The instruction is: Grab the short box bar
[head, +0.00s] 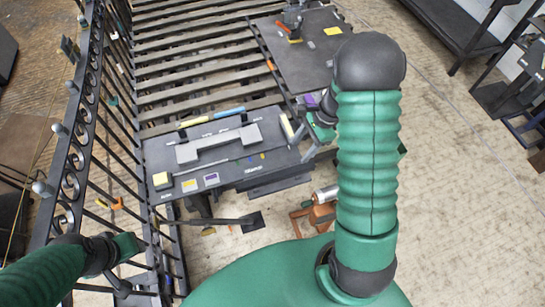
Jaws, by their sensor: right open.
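A grey box-section bar (218,143) lies along the dark work table (265,168), with a thicker block at each end; I take it for the short box bar. My right gripper (303,131) is open near the table's right end, to the right of the bar and apart from it. My right arm partly hides it, and its fingertips are small and hard to make out. My left arm comes in at the lower left beside the gate; its jaws cannot be made out.
A black scroll gate (85,130) stands along the left. A slatted rack (195,60) lies behind the table, with a second dark table (310,50) at the back. Yellow and blue pieces (229,112) lie behind the bar. Open floor (460,200) is on the right.

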